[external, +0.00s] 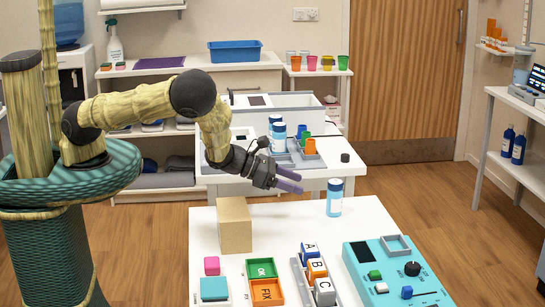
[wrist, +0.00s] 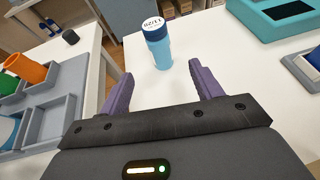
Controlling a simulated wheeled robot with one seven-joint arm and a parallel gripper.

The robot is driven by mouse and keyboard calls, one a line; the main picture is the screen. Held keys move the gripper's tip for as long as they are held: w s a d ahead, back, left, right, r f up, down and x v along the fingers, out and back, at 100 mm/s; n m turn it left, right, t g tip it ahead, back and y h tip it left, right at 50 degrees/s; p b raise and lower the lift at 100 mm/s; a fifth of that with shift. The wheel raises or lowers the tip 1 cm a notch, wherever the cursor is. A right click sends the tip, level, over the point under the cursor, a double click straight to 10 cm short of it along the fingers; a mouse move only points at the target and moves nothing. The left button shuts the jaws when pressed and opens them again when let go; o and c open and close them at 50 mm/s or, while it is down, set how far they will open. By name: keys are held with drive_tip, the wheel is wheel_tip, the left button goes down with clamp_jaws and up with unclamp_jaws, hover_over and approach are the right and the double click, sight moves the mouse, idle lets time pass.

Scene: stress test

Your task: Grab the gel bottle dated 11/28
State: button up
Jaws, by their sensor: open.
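A blue gel bottle with a white label and blue cap (external: 334,200) stands upright on the near white table, close to its far edge. In the wrist view the bottle (wrist: 158,50) stands ahead of the fingertips, roughly centred between them and apart from both. Its date print is upside down there; it seems to end in "/11" reversed, and I cannot read the last digit surely. My gripper (external: 291,182) is open and empty, left of the bottle and above the table. Its two purple fingers show in the wrist view (wrist: 162,82). Two similar bottles (external: 279,139) stand on the rear table.
A cardboard box (external: 235,226) stands on the near table below my arm. Lettered blocks (external: 316,270) and a teal control panel (external: 395,272) lie in front. A grey tray with coloured cups (external: 307,158) and a black knob (external: 345,157) sit on the rear table.

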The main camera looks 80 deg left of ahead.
sight(336, 195)
drive_tip(key=p+x, duration=0.1)
drive_tip(key=x, duration=0.6)
drive_tip(key=shift+w, duration=0.25)
drive_tip(key=shift+w+d+f+p, duration=0.1)
drive_tip(key=shift+w+p, duration=0.35)
drive_tip(key=shift+w, duration=0.2)
drive_tip(key=shift+p+x, duration=0.45)
drive_tip(key=shift+x, duration=1.5)
drive_tip(key=c, duration=1.1)
